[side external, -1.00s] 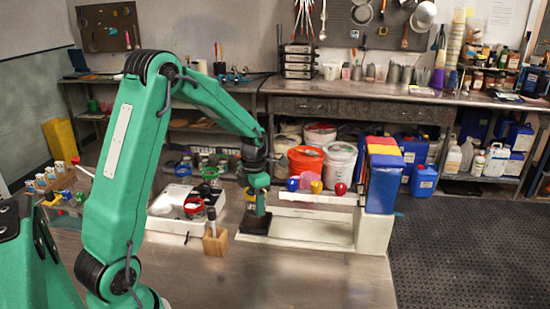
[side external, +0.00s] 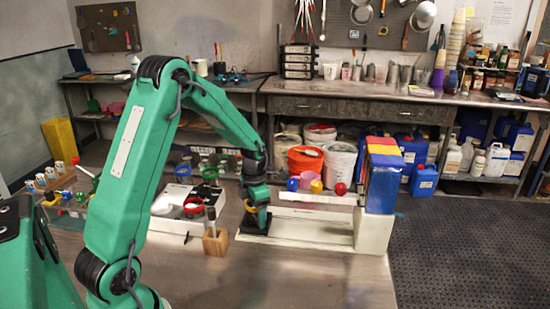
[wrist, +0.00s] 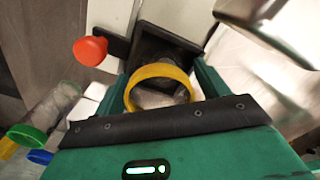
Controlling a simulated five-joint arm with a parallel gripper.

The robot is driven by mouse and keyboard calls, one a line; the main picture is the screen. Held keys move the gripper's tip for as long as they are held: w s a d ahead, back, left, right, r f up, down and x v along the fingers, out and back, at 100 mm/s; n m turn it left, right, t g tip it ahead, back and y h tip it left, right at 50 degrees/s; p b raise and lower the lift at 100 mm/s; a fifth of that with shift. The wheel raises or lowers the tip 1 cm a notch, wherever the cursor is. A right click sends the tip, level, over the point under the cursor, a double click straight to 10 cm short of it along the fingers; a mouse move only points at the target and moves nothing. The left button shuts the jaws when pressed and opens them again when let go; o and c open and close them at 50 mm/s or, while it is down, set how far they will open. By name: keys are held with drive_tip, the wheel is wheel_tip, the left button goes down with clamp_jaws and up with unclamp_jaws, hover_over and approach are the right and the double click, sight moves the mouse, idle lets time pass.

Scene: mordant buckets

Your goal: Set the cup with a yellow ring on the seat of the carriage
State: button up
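The cup with the yellow ring (wrist: 160,72) is between the green fingers of my gripper (wrist: 160,88) in the wrist view, which appear closed on its sides. In the side view the yellow ring (side external: 250,207) shows at the tip of my gripper (side external: 256,208). The carriage (side external: 254,225) is black and sits at the left end of the white track (side external: 310,228), right under the gripper. Its dark square seat (wrist: 163,47) shows just beyond the ring in the wrist view. The cup's base is hidden, so I cannot tell whether it touches the seat.
A wooden block (side external: 215,243) with an upright dark-topped tool stands left of the carriage. A white box with a red-rimmed jar (side external: 193,207) is behind it.

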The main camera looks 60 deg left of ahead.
drive_tip(key=shift+r, duration=0.15)
wheel_tip(320, 180, up, 12)
idle(0.8)
idle(0.5)
drive_tip(key=s+d+r+m+t, duration=0.3)
drive_tip(key=s+d+r+m, duration=0.6)
drive_tip(key=m, duration=0.7)
drive_tip(key=s+d+m+t, duration=0.2)
drive_tip(key=s+d+m, duration=0.6)
drive_tip(key=m, duration=1)
drive_tip(key=shift+s+t, duration=0.3)
drive_tip(key=shift+s, duration=0.1)
